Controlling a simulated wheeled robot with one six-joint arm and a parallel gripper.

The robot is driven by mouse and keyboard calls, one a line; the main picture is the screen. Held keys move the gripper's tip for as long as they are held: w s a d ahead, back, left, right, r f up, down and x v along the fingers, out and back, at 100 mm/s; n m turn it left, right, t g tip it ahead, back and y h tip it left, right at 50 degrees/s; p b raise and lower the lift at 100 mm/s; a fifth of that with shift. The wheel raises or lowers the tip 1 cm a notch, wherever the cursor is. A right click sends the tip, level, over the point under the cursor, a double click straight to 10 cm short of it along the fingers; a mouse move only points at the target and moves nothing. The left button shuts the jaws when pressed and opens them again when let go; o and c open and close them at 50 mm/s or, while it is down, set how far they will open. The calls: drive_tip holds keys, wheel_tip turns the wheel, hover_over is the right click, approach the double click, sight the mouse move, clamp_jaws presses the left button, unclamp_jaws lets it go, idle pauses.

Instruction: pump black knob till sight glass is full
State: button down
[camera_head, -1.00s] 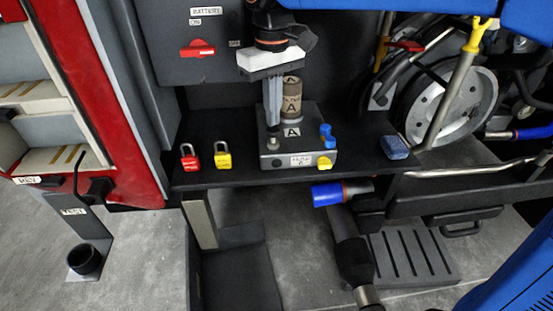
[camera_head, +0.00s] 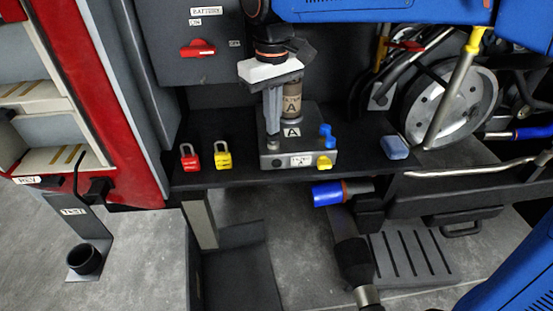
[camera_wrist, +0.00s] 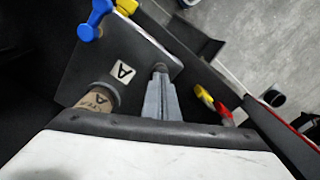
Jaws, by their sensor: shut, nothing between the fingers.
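A grey box (camera_head: 310,144) labelled A stands on the dark shelf. A small dark-grey upright post with a rounded top (camera_head: 273,143) rises at its front left; it also shows in the wrist view (camera_wrist: 160,69). My gripper (camera_head: 272,131) points down with its fingers together and empty, right at this post. In the wrist view the fingertips (camera_wrist: 160,80) overlap the post's near side; I cannot tell whether they touch it. A tan filter cylinder marked A (camera_head: 292,102) stands behind the fingers. No sight glass can be made out, nor its level.
A blue knob (camera_head: 326,136) and a yellow knob (camera_head: 324,162) are on the box's right side. Red (camera_head: 189,158) and yellow (camera_head: 223,157) padlocks are at left on the shelf. A blue block (camera_head: 394,147) lies at right. The shelf (camera_head: 360,150) is clear between box and block.

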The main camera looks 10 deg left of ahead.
drive_tip(key=shift+f, duration=0.45)
drive_tip(key=shift+r, duration=1.55)
drive_tip(key=shift+f, duration=1.45)
drive_tip(key=shift+r, duration=1.4)
